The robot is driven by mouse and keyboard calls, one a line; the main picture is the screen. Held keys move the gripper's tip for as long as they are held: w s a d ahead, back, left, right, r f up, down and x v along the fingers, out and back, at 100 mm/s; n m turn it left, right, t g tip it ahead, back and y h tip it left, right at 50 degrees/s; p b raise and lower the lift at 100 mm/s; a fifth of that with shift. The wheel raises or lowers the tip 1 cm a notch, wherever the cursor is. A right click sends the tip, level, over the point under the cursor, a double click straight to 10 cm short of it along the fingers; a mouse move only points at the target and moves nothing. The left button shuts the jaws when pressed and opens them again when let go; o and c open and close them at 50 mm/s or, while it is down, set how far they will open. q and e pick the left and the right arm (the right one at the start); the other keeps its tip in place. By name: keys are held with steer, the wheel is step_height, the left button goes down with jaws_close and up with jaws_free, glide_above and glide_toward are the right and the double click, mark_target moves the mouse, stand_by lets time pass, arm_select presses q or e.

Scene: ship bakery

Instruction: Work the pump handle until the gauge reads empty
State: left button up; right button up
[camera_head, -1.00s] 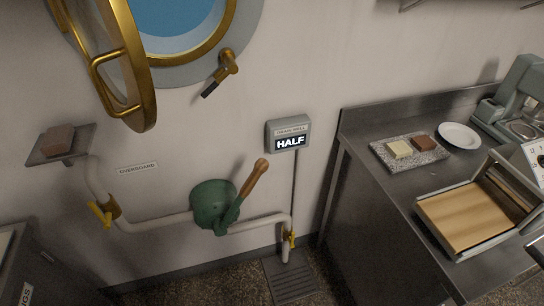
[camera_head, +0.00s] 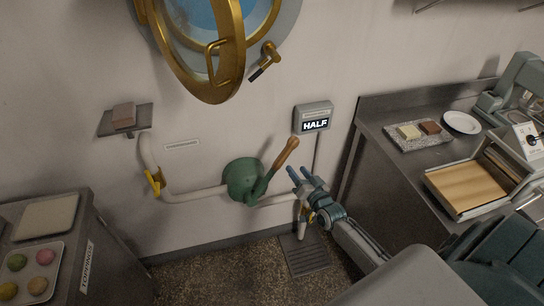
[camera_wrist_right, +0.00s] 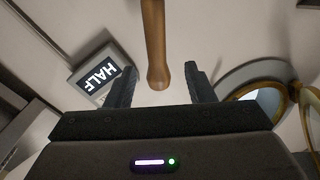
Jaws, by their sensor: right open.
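The green pump (camera_head: 243,180) is mounted on a white pipe low on the wall. Its wooden handle (camera_head: 284,154) slants up to the right. The gauge (camera_head: 313,118) on the wall above reads HALF; it also shows, tilted, in the right wrist view (camera_wrist_right: 98,74). My right gripper (camera_head: 305,174) is open and empty, just right of the handle in the head view. In the right wrist view the handle's end (camera_wrist_right: 157,75) lies between the two open fingers (camera_wrist_right: 160,84), with a gap on each side. My left gripper is out of view.
Yellow valve levers sit on the pipe, one at the left (camera_head: 154,182). A floor grate (camera_head: 306,254) lies below. A brass porthole (camera_head: 205,50) hangs open above. A steel counter (camera_head: 385,165) stands right, with a tray of coloured rounds (camera_head: 30,272) at left.

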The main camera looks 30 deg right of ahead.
mark_target(287, 157)
steer(key=w, duration=0.1)
steer(key=w+b, duration=0.1)
steer(key=w, duration=0.1)
steer(key=w+f, duration=0.1)
steer(key=w, duration=0.1)
steer(key=shift+d+b, duration=0.4)
steer(key=w+b, duration=0.2)
steer(key=w, duration=0.2)
steer(key=shift+b, duration=0.35)
steer(key=shift+w+d+r+b, duration=0.1)
steer(key=shift+w+r+b, duration=0.15)
steer(key=shift+w+b, duration=0.35)
steer(key=shift+w, duration=0.1)
jaws_close()
